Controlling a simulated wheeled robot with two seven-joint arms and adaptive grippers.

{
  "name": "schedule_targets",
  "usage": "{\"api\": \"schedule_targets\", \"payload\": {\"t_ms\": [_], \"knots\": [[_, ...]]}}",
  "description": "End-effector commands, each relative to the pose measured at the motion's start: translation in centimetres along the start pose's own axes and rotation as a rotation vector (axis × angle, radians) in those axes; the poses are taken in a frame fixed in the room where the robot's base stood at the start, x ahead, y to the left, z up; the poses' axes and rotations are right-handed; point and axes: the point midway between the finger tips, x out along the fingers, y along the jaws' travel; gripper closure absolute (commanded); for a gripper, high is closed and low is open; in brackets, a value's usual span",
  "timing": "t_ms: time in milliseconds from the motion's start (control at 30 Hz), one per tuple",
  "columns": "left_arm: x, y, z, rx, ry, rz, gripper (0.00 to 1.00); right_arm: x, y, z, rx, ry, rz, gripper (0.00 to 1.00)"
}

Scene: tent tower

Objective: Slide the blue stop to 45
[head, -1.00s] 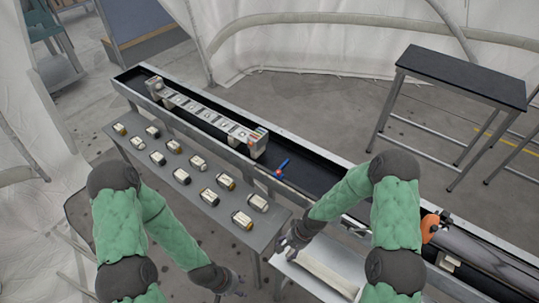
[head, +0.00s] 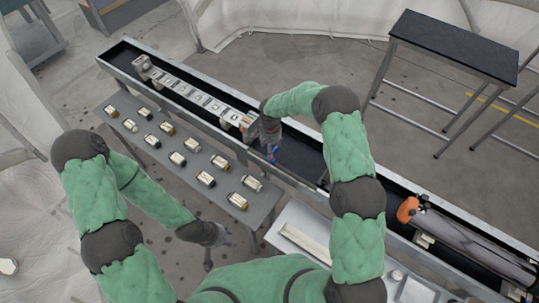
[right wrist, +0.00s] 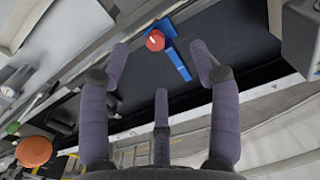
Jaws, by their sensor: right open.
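The blue stop (right wrist: 178,62) is a blue T-shaped piece with a red round knob (right wrist: 155,41), on the black bed of the long metal-edged trough (right wrist: 130,60). In the head view only a bit of the stop (head: 272,156) shows below my right gripper (head: 270,138). In the right wrist view my right gripper (right wrist: 157,52) is open, its purple fingers spread on both sides of the stop; I cannot tell whether they touch it. My left gripper (head: 224,238) hangs low, away from the trough; its opening is too small to judge. No number 45 is legible.
A row of square plates on a pale beam (head: 200,98) lies in the trough left of my right gripper. A grey bench (head: 165,172) holds several small cylinders. An orange disc (head: 407,210) is on the trough's right part. A black-topped table (head: 455,45) stands behind.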

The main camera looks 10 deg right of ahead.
Motion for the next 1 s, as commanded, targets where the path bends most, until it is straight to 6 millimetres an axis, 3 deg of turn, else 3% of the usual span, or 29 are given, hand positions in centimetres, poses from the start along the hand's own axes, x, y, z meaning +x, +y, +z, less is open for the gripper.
{"api": "schedule_targets", "payload": {"t_ms": [200,400,600,900,1000], "knots": [[-0.6,0.2,0.0,0.000,0.001,0.000,0.60,3.9,0.0,0.0,0.000,-0.002,0.000,0.37],[-0.9,0.3,0.0,0.000,0.001,0.000,0.60,6.5,0.0,0.0,0.000,-0.001,0.000,0.37],[-1.0,0.4,0.0,0.000,0.001,0.000,0.60,7.7,0.0,0.0,0.001,-0.001,-0.001,0.37],[-1.0,0.4,0.0,0.000,0.001,0.000,0.60,7.8,0.0,0.0,0.000,0.000,-0.002,0.37],[-1.0,0.4,0.0,0.000,0.001,0.000,0.60,7.8,0.0,0.0,0.000,0.000,-0.002,0.63]]}}
